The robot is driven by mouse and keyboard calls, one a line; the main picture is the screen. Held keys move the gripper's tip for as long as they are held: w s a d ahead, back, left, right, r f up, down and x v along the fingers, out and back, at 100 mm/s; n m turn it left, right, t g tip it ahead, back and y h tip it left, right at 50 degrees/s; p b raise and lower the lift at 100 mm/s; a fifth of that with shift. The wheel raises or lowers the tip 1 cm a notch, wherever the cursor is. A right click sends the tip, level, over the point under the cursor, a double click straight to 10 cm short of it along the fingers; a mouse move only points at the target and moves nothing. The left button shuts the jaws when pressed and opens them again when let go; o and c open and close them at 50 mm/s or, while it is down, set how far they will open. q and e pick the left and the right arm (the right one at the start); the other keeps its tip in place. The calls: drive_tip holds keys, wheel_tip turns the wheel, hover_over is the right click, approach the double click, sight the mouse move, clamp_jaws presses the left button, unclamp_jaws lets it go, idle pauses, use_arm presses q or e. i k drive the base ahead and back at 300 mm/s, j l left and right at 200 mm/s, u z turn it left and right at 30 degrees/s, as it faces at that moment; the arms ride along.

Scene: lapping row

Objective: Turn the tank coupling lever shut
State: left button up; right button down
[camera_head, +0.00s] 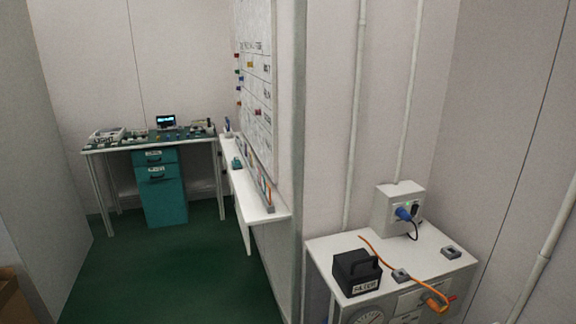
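A white cabinet-like unit (325,262) stands at the lower right, with a round gauge (368,317) on its front, cut by the picture's bottom edge. An orange hose (385,259) runs over its top and down to an orange coupling (434,303) on the front. A small red piece (452,299), perhaps the coupling lever, sticks out beside the coupling. It is too small for me to tell its position as open or shut. Neither of my grippers is in view.
A black box with a handle (356,272) stands on the unit, below a wall box with a blue plug (404,213). A narrow white shelf (252,212) juts from the partition. A workbench with teal drawers (164,198) stands at the back. The green floor (165,265) between is clear.

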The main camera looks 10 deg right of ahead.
sight(443, 301)
drive_tip(key=z, duration=1.6)
drive_tip(key=i+j+u, duration=0.25)
drive_tip(key=i+j, duration=0.4)
drive_tip(key=i, duration=0.1)
